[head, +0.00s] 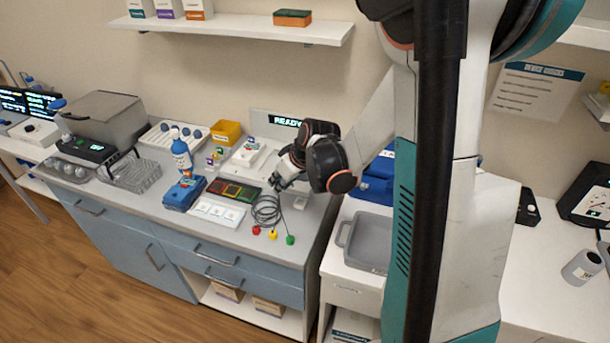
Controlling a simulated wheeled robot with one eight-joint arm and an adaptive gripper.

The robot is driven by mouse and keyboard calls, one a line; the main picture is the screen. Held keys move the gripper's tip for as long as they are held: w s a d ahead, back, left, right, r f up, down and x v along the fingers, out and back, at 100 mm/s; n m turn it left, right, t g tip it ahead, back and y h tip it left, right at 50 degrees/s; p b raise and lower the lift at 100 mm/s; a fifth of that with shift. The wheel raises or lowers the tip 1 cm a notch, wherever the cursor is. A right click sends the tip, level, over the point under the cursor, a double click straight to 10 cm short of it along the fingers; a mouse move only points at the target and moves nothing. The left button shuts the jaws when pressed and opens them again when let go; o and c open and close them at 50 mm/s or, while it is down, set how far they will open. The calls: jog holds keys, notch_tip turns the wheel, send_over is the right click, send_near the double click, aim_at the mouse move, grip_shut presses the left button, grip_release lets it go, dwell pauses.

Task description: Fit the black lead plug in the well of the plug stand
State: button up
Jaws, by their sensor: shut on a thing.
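My gripper (277,184) is above the right part of the grey counter, pointing down and left. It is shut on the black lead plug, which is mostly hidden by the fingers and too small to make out. The coiled dark lead (266,211) hangs or lies just below the fingers.
A tray with coloured cells (234,191), a white panel (218,212), a blue case (184,194) and a blue bottle (181,155) stand to the left. A white device (248,157) and a READY display (286,121) are behind. A grey tub (369,242) stands right, past a gap.

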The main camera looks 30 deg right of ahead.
jog(key=s+d+n+y, duration=0.1)
jog(key=s+d+n, duration=0.1)
jog(key=d, duration=0.5)
jog(key=shift+w+a+f+b, duration=0.1)
jog(key=shift+f+b, duration=0.8)
jog(key=shift+f, duration=0.2)
jog(key=shift+w+a+f+b, duration=0.1)
jog(key=shift+f+b, duration=0.75)
jog(key=shift+f, duration=0.25)
jog(key=shift+f+b, duration=1.15)
dwell(0.8)
dwell(0.4)
jog(key=o, duration=0.5)
jog(key=shift+r, duration=0.2)
jog(key=shift+r+p, duration=1.35)
jog(key=shift+r, duration=0.5)
